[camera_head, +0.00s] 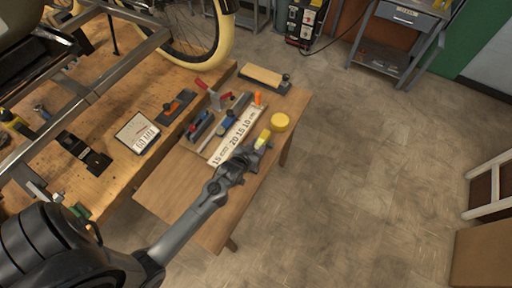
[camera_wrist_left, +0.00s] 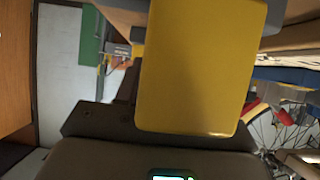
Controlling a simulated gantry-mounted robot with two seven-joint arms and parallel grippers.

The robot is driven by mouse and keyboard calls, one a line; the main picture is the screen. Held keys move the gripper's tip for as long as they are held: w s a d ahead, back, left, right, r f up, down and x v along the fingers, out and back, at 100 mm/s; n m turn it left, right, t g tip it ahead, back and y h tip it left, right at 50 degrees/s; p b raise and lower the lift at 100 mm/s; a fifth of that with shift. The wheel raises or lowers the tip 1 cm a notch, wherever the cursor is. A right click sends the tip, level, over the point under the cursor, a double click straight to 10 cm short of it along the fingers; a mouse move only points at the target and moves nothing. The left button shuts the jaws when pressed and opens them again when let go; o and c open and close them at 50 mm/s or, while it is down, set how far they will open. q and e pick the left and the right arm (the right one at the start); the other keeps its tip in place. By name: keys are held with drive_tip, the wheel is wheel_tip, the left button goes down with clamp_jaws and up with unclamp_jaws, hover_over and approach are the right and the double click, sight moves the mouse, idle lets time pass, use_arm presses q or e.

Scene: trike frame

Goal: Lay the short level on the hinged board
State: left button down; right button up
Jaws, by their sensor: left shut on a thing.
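My left gripper (camera_head: 258,147) is shut on a yellow block, apparently the short level (camera_head: 263,138). In the left wrist view the level (camera_wrist_left: 205,65) is a plain yellow slab that fills the middle of the picture, with dark gripper parts below it. In the head view, a white board with printed centimetre marks (camera_head: 224,148), apparently the hinged board, lies on the small wooden table. The gripper and level are at its right edge; the height between them is hard to tell. My right gripper is not in view.
A 60 MM card (camera_head: 138,132) lies on the workbench. The table's near end (camera_head: 165,195) is bare.

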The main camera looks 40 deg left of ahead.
use_arm(q)
drive_tip(key=c, duration=0.7)
unclamp_jaws()
drive_tip(key=shift+r, duration=0.15)
drive_tip(key=s+d+r+m+g+h, duration=0.1)
drive_tip(key=s+d+r+g, duration=0.1)
drive_tip(key=s, duration=0.6)
drive_tip(key=s+d+r+m+g+h+p, duration=0.1)
drive_tip(key=s+d+r+m+g, duration=0.1)
drive_tip(key=s+d+r, duration=0.3)
drive_tip(key=s+d+r+m+g+p, duration=0.1)
drive_tip(key=s+d+r+g, duration=0.2)
drive_tip(key=s, duration=0.8)
drive_tip(key=shift+s+d+r+g+h, duration=0.15)
drive_tip(key=shift+d+r+g+h, duration=0.25)
drive_tip(key=shift+g, duration=0.3)
